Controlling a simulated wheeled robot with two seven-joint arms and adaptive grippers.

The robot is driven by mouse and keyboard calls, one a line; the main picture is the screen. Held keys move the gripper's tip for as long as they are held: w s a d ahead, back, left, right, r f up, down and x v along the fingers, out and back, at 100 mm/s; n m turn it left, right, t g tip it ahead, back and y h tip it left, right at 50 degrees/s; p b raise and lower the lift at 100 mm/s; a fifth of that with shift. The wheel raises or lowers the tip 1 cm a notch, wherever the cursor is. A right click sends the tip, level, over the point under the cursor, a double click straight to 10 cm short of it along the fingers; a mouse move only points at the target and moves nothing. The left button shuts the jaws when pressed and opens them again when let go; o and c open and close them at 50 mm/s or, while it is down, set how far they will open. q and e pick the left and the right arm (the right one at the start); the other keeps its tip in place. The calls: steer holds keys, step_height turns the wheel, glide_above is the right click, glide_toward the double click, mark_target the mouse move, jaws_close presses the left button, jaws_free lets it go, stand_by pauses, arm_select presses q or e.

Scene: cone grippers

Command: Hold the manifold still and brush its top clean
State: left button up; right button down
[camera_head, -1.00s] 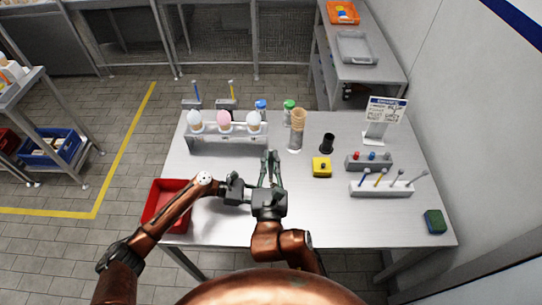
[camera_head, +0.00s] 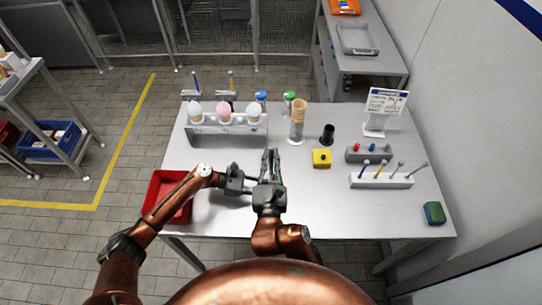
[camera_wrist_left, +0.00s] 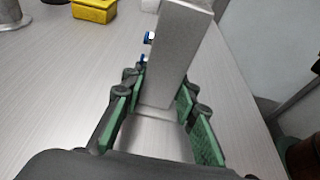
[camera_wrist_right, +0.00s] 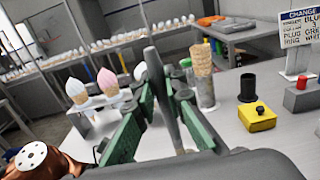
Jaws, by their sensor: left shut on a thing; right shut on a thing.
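My left gripper (camera_head: 252,188) reaches in from the left, low over the front middle of the table. In the left wrist view its green-padded fingers (camera_wrist_left: 160,98) are shut around a silver metal block (camera_wrist_left: 178,52), apparently the manifold. Small blue-and-white parts show beside the block. My right gripper (camera_head: 271,158) is right next to the left one, its fingers pointing to the back of the table. In the right wrist view its fingers (camera_wrist_right: 166,97) are shut on a slender grey rod (camera_wrist_right: 165,92), probably the brush. The rod's lower end and the manifold's top are hidden in the head view.
A rack with ice-cream cones (camera_head: 228,138) stands behind the grippers. A cone stack (camera_head: 298,122), a black cup (camera_head: 327,134), a yellow block (camera_head: 321,158) and a white rack of tools (camera_head: 381,181) stand to the right. A red bin (camera_head: 158,194) is at the left. The front right is mostly clear.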

steer(key=shift+f, duration=0.6)
stand_by(0.4)
steer(key=shift+d, duration=0.15)
steer(key=shift+d, duration=1)
steer(key=shift+a, duration=0.15)
steer(key=shift+a, duration=1)
steer(key=shift+d, duration=0.15)
steer(key=shift+d, duration=0.95)
steer(key=shift+r, duration=0.1)
